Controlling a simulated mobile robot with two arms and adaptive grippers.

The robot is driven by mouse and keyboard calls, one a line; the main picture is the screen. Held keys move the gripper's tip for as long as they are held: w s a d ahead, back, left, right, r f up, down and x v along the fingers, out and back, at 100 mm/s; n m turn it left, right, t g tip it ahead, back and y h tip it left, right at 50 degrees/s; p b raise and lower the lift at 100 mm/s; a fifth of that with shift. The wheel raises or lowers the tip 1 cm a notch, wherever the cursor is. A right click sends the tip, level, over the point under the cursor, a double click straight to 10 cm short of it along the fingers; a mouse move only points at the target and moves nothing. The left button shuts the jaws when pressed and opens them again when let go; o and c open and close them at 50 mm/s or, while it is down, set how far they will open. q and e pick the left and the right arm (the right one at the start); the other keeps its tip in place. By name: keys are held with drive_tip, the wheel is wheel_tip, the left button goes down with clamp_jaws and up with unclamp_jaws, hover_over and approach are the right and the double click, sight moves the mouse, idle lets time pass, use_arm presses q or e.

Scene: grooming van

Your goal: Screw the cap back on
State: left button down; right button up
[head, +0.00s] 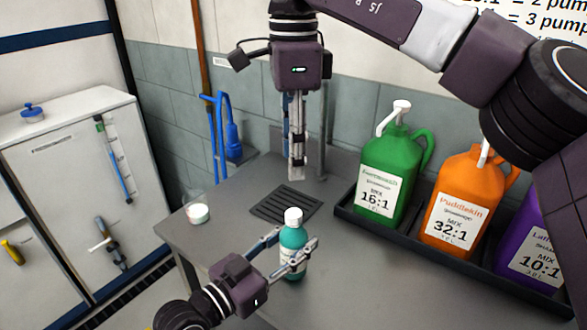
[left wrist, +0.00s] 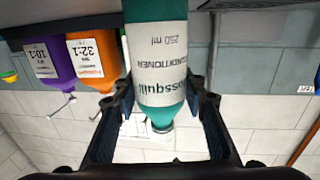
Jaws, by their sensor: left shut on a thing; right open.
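A teal conditioner bottle (head: 294,237) stands upright at the front of the grey counter. A white cap (head: 293,217) sits on top of it; I cannot tell whether it is tight. My left gripper (head: 297,258) is shut around the bottle's body from the front.
A drain grate (head: 286,204) lies behind the bottle. A small clear jar with white contents (head: 197,213) stands at the counter's left edge. A black tray (head: 404,245) at right holds green (head: 386,160), orange (head: 466,184) and purple (head: 530,222) jugs. The front right counter is clear.

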use_arm(q)
drive_tip(key=c, duration=1.1)
unclamp_jaws()
drive_tip(key=shift+c, duration=0.2)
drive_tip(key=v, duration=1)
drive_tip(key=shift+s+a+f, duration=0.1)
drive_tip(key=shift+s+a, duration=0.6)
